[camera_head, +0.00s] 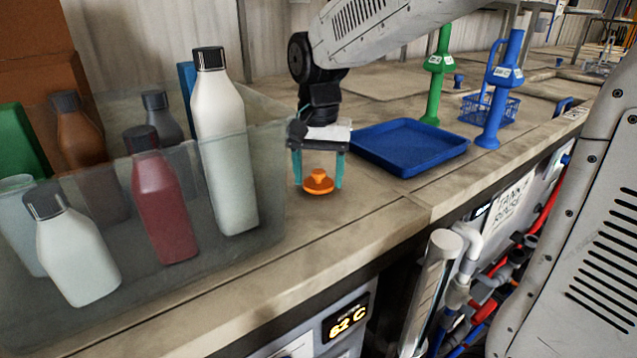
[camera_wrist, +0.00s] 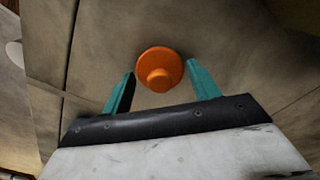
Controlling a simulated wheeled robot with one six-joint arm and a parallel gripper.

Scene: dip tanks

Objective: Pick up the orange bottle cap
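The orange bottle cap (camera_head: 318,182) lies on the worktop, with a wide round base and a narrower knob on top. My gripper (camera_head: 317,183) points down over it with its two teal fingers apart, one on each side of the cap in the head view. In the wrist view the cap (camera_wrist: 159,70) shows between and slightly beyond the fingertips of my gripper (camera_wrist: 159,70). I see gaps between the cap and the fingers, and nothing is held.
A clear bin (camera_head: 275,200) with several bottles stands to the left of my gripper. A blue tray (camera_head: 408,147) lies close on the right. Green (camera_head: 437,80) and blue (camera_head: 497,95) tall tools stand farther right. The worktop in front of the cap is clear up to its edge.

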